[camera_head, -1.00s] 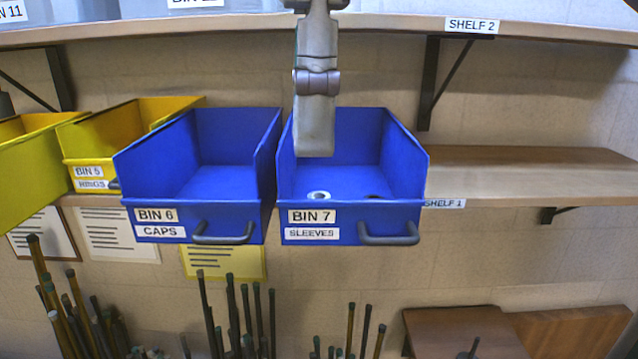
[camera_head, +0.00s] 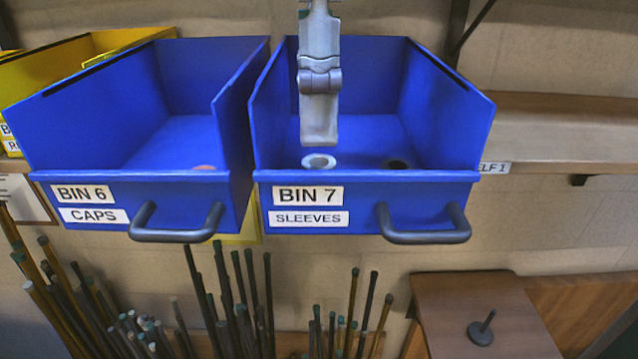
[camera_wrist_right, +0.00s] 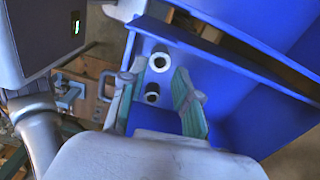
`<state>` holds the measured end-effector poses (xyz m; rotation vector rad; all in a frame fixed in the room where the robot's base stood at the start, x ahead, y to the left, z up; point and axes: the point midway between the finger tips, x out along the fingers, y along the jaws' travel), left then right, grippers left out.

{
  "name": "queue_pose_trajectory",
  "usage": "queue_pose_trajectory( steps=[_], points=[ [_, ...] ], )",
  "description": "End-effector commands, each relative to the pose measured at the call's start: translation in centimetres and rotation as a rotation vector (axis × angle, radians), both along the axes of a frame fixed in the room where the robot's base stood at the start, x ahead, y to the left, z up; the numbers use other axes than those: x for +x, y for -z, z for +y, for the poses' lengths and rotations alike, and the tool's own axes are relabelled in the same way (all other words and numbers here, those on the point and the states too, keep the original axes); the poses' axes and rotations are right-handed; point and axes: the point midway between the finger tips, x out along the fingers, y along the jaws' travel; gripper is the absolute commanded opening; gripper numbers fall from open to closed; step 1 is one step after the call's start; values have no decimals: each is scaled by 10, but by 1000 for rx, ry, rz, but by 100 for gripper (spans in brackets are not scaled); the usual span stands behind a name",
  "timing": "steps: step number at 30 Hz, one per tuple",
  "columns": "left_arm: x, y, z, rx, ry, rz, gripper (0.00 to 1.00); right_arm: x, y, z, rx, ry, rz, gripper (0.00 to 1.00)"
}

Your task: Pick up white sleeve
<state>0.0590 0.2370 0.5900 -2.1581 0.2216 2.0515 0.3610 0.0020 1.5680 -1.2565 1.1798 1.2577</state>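The white sleeve (camera_head: 319,161) sits on the floor of the blue bin 7 (camera_head: 366,176), labelled sleeves, near its front wall. In the right wrist view the white sleeve (camera_wrist_right: 159,62) is a short ring with a dark hole, beside a black sleeve (camera_wrist_right: 152,90). The black sleeve (camera_head: 397,164) lies right of it in the head view. My right gripper (camera_head: 319,140) points down into bin 7, just above and behind the white sleeve. In the wrist view its two green-padded fingers (camera_wrist_right: 152,98) are spread with nothing held between them. My left gripper is not in view.
Blue bin 6 (camera_head: 140,177), labelled caps, stands left of bin 7. Shelf 1 (camera_head: 560,140) is bare to the right. Bin handles (camera_head: 424,236) stick out in front. Several rods (camera_head: 250,300) stand below, and a wooden surface (camera_head: 490,310) is lower right.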

Motion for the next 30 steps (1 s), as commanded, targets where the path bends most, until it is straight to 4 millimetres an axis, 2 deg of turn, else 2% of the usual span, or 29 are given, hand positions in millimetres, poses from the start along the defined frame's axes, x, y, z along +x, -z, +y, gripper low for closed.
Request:
queue_pose_trajectory(
  steps=[6, 9, 15, 19, 23, 24, 28, 30],
  points=[
    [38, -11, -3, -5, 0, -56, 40, 1, 12, -1, -1, 0, 0, 31],
    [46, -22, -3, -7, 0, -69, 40, 1, 24, -2, -2, 1, 0, 31],
    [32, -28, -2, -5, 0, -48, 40, 1, 50, -2, 0, 0, 1, 31],
    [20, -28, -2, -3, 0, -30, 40, 1, 55, -1, 1, 1, 0, 31],
    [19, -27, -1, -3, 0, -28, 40, 1, 56, -1, 1, 1, 0, 31],
    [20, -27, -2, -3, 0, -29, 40, 1, 56, -1, 1, 0, 0, 30],
    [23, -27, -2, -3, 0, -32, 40, 1, 55, -1, 1, 0, 0, 8],
    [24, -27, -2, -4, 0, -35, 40, 1, 55, -1, 1, 0, 0, 4]
  ],
)
